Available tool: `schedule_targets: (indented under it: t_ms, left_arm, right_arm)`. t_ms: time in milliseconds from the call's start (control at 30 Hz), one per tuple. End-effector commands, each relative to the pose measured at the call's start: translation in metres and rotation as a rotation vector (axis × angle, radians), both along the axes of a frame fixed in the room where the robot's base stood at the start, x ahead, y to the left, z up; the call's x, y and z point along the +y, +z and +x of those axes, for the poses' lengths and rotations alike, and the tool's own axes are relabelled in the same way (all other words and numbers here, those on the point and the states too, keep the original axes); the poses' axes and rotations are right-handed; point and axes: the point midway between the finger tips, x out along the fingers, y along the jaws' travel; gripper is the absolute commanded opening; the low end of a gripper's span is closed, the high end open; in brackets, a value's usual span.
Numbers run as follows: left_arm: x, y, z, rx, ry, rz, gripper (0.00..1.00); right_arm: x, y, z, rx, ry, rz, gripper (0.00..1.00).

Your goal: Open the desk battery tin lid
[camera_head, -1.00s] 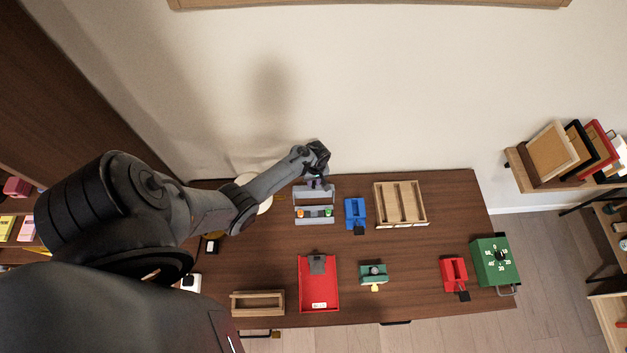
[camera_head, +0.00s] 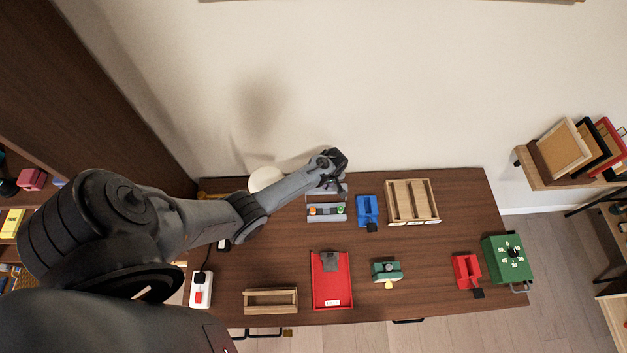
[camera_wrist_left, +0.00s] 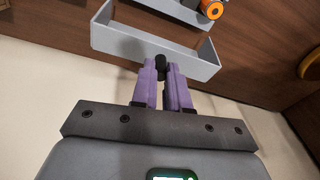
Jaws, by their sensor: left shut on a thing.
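The grey battery tin (camera_head: 327,214) stands at the back of the desk, left of centre, with an orange battery (camera_head: 312,210) and a green one (camera_head: 341,210) in its front part. My left gripper (camera_head: 331,188) reaches over its back part and hides some of it. In the left wrist view, the purple fingers of my left gripper (camera_wrist_left: 163,88) are closed around a small black knob (camera_wrist_left: 161,67) at a grey wall of the tin (camera_wrist_left: 110,38). The orange battery (camera_wrist_left: 212,9) shows beyond. My right gripper is not in view.
Right of the tin stand a blue holder (camera_head: 368,210) and a wooden divided tray (camera_head: 413,221). In front lie a red clipboard tray (camera_head: 331,290), a wooden box (camera_head: 270,308) and a green device (camera_head: 386,270). The wall is close behind the desk.

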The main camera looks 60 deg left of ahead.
Motion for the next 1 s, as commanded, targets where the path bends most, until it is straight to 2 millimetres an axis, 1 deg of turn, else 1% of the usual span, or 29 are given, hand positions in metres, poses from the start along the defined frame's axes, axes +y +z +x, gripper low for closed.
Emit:
schedule_targets:
  t_ms: [33,100,300,333,467,500,833,1000]
  left_arm:
    - [-0.004,0.001,0.001,0.004,-0.006,-0.002,0.00]
    - [-0.005,0.001,0.001,0.004,-0.007,-0.002,0.00]
    - [-0.004,0.001,0.001,0.005,-0.006,-0.003,0.00]
    - [-0.004,0.001,0.001,0.005,-0.006,-0.003,0.19]
    - [-0.004,0.001,0.001,0.003,-0.006,-0.003,0.39]
    - [-0.004,0.001,0.001,0.002,-0.006,-0.002,0.40]
    - [-0.003,0.004,0.002,0.000,-0.005,0.000,0.40]
    - [-0.005,0.018,0.003,-0.003,-0.004,0.000,0.40]
  right_arm:
    - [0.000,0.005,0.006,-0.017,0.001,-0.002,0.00]
    - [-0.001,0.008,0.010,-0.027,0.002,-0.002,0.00]
    - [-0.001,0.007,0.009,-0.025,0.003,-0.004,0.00]
    - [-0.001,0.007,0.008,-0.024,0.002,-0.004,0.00]
    - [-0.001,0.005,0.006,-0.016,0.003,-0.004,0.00]
    - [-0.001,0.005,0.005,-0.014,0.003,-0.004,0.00]
    - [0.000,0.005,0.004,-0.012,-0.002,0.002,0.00]
    - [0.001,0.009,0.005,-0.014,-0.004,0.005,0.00]
